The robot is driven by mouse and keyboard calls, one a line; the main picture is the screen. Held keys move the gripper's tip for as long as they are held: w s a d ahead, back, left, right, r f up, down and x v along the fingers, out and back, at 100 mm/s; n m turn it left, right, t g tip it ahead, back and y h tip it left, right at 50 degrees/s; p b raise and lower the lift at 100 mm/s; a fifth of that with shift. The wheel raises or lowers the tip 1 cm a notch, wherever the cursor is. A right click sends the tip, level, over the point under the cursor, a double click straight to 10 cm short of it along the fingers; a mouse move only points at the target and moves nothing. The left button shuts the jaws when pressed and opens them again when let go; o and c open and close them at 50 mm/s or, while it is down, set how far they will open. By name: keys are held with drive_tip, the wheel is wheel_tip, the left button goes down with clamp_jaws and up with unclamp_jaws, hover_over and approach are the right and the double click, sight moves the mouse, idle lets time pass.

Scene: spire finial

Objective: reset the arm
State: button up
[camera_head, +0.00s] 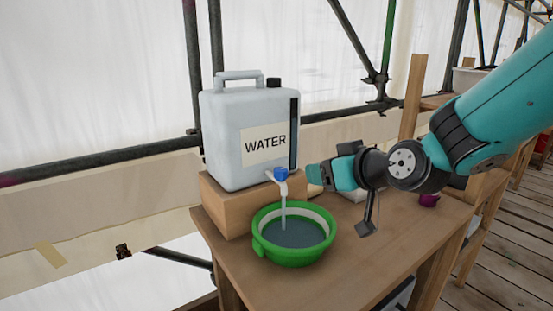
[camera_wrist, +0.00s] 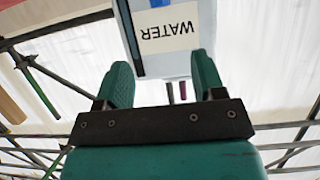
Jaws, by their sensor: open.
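My arm reaches in from the right in the head view, and my gripper (camera_head: 312,180) is near the tap of the water container. In the wrist view my gripper (camera_wrist: 162,75) shows two teal fingers spread apart with nothing between them. The white water container (camera_head: 222,120), labelled WATER, stands on a wooden block and also shows upside down in the wrist view (camera_wrist: 205,25). Its blue-handled tap (camera_head: 281,175) has a stream of water falling from it. The green basin (camera_head: 262,251) under the tap holds water.
The wooden table (camera_head: 370,270) is bare at its front right. A wooden block (camera_head: 225,208) supports the container. A small purple thing (camera_head: 428,200) lies behind my arm. Dark scaffold poles (camera_head: 100,165) and white sheeting stand behind, with a plank floor (camera_head: 500,265) at right.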

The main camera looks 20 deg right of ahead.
drive_tip(key=s+a+n+g+y+p, duration=0.2)
drive_tip(key=s+a+g+p, duration=0.1)
drive_tip(key=s+a+g, duration=0.55)
drive_tip(key=s+r+n+g+h+p, duration=0.1)
drive_tip(key=s+g, duration=0.3)
drive_tip(key=s, duration=1)
drive_tip(key=shift+s+a+n+h, duration=0.3)
drive_tip(key=shift+s+a+h, duration=0.1)
drive_tip(key=shift+a, duration=0.05)
drive_tip(key=shift+r, duration=0.1)
idle(5.2)
